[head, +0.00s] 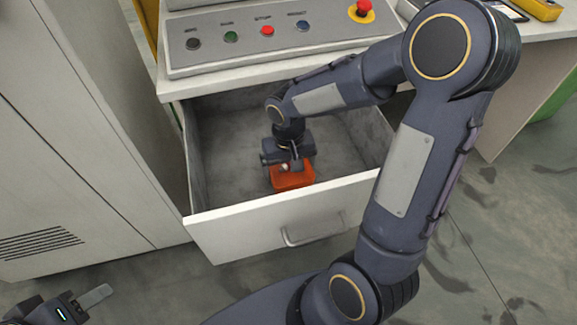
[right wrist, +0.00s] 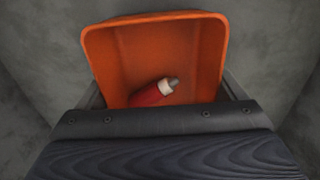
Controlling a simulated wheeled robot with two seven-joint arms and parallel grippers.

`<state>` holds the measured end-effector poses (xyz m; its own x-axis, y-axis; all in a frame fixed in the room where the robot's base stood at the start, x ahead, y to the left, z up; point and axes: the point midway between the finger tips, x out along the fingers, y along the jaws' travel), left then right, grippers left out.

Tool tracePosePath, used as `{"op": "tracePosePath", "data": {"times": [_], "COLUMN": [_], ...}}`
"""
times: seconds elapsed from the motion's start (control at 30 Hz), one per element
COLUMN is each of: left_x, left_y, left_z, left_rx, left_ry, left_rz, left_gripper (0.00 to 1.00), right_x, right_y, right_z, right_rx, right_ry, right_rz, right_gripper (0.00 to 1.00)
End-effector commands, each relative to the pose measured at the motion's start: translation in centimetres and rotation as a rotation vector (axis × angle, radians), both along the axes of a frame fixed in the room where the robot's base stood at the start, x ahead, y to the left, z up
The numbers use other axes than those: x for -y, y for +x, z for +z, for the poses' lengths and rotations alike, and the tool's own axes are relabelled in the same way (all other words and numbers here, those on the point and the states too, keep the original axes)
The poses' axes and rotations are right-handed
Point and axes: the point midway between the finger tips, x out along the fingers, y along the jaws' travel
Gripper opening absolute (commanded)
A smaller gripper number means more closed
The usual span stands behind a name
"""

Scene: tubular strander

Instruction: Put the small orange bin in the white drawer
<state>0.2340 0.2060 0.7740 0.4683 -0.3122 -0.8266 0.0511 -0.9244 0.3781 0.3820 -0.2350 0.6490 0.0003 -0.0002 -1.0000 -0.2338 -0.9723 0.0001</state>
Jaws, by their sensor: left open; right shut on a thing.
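The small orange bin (head: 293,178) is inside the open white drawer (head: 262,222), near its front wall. My right gripper (head: 290,163) reaches down into the drawer and is shut on the bin. In the right wrist view the bin (right wrist: 205,60) sits between the two fingers, with a red and white bottle-like item (right wrist: 153,93) with a grey tip lying in it. I cannot tell whether the bin touches the drawer floor. My left gripper (head: 88,302) is at the lower left, outside the drawer, open and only partly in view.
A control panel (head: 250,50) with several buttons and a red emergency stop (head: 361,10) is on the counter above the drawer. A grey cabinet (head: 75,130) stands at the left. The drawer floor around the bin looks clear. A yellow object (head: 541,8) lies at the top right.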

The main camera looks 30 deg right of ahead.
Motion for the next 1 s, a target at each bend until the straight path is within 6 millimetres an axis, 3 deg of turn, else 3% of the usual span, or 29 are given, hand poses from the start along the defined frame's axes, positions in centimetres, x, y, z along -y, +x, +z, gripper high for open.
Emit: {"op": "tracePosePath", "data": {"times": [0.03,0.07,0.13,0.47,0.8,1.0], "left_x": [0.0,0.0,0.0,0.0,0.0,0.0], "left_y": [0.0,0.0,0.0,0.0,0.0,0.0], "left_z": [-0.3,-0.2,-0.2,0.4,2.7,3.5], "left_rx": [0.0,0.0,0.0,0.0,0.0,0.0], "left_ry": [0.0,0.0,0.0,0.0,0.0,0.0], "left_rz": [0.0,0.0,0.0,0.0,0.0,0.0], "left_gripper": [0.46,0.46,0.46,0.46,0.46,0.46], "right_x": [0.0,0.0,0.0,0.0,0.0,0.0], "right_y": [0.0,0.0,0.0,0.1,0.1,0.1], "right_z": [-0.3,-0.2,-0.2,0.8,7.8,11.0], "right_rx": [0.0,0.0,0.0,0.002,0.005,0.004], "right_ry": [0.0,0.0,0.0,0.0,0.0,0.0], "right_rz": [0.0,0.0,0.0,0.0,0.0,0.001], "right_gripper": [0.66,0.93,1.0,1.0,1.0,1.0]}}
